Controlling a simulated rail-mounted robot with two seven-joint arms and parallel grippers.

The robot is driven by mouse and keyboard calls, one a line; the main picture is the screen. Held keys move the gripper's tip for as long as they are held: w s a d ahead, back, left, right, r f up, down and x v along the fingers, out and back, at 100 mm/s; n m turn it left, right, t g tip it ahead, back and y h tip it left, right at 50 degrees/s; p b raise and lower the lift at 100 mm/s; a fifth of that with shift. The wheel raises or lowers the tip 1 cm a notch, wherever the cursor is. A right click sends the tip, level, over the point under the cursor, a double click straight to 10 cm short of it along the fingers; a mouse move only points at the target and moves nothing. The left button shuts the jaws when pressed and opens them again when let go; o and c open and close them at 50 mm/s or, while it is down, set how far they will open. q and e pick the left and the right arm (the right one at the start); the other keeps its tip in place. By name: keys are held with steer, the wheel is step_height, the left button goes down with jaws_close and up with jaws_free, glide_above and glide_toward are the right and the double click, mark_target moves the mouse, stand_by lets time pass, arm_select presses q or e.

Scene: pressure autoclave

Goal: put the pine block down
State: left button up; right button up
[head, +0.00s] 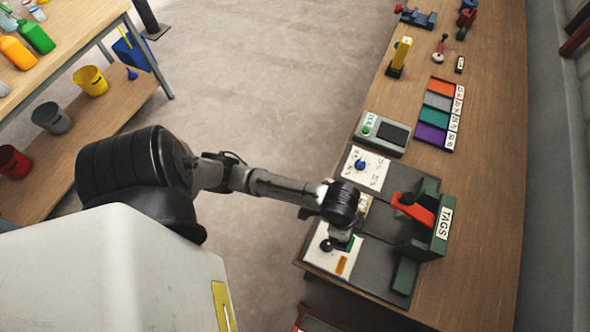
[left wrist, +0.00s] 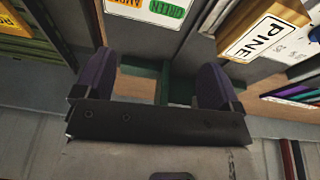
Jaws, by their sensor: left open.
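The pine block (left wrist: 262,37) is a light wooden block with a white label reading PINE. In the left wrist view it lies at the upper right, outside the right-hand finger and apart from it. In the head view a small tan patch (head: 364,204) beside my wrist may be the same block, mostly hidden by the arm. My left gripper (left wrist: 156,68) is open, with no block between its fingers. In the head view the left gripper (head: 341,243) is low over the bench's near end, its fingers largely hidden. My right gripper is not in view.
A dark mat (head: 380,262) carries a white panel with an orange patch (head: 341,266), a dial panel (head: 367,168) and a green TAGS fixture (head: 445,222) with a red lever (head: 416,209). A grey device (head: 382,133) and coloured trays (head: 436,112) stand farther along. Bare wood (head: 480,240) lies right.

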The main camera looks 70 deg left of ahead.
arm_select(q)
steer(key=s+a+n+y, duration=0.1)
steer(key=s+a+n, duration=0.1)
steer(key=s, duration=0.4)
steer(key=s+a+n+t+y, duration=0.1)
steer(key=s+a+n, duration=0.1)
steer(key=s, duration=0.5)
steer(key=shift+a+r+n+t, duration=0.3)
steer(key=shift+r+n, duration=0.1)
steer(key=shift+n, duration=0.5)
